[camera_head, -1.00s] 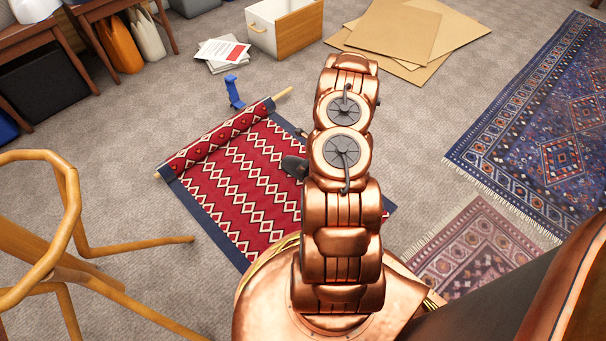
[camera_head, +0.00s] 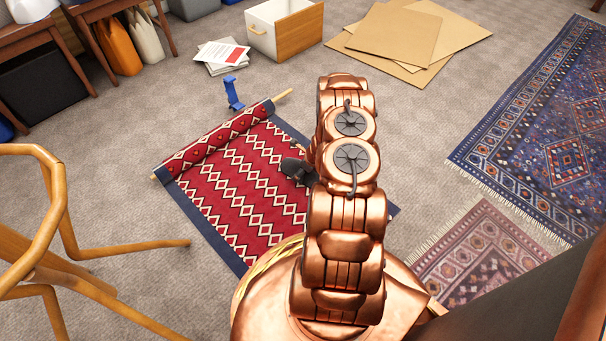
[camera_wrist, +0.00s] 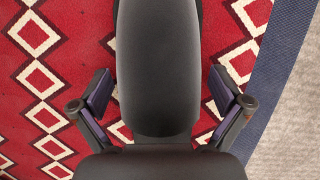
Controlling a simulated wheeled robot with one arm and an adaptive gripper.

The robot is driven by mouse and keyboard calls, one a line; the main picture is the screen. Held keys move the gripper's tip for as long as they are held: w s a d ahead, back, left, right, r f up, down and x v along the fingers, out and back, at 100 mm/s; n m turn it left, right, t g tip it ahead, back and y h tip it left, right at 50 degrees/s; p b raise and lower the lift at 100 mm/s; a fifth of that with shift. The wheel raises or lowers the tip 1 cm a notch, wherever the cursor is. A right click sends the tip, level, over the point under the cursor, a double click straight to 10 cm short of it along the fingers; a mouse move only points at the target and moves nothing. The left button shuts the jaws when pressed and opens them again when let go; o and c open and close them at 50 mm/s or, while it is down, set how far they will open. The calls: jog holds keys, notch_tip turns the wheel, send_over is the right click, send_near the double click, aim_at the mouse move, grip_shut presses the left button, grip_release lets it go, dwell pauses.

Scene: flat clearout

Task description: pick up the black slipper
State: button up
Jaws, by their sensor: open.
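The black slipper (camera_wrist: 157,65) lies on the red patterned rug (camera_wrist: 40,75) and fills the middle of the wrist view, running out of its top edge. My gripper (camera_wrist: 160,108) is open, one finger on each side of the slipper with rug showing in the gaps. The slipper's near end meets the dark gripper body at the bottom, and I cannot tell whether they touch. In the head view a dark part of the slipper (camera_head: 292,168) shows just left of my copper arm, which hides the rest and most of the gripper.
The rug (camera_head: 215,195) has a rolled far end around a wooden pole. A blue object (camera_head: 233,93) stands beyond it. A wooden chair (camera_head: 60,215) is at the left. A box (camera_head: 288,30), papers (camera_head: 222,54) and cardboard (camera_head: 400,35) lie farther back. Carpet is bare between.

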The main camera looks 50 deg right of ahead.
jog(key=c, duration=1.1)
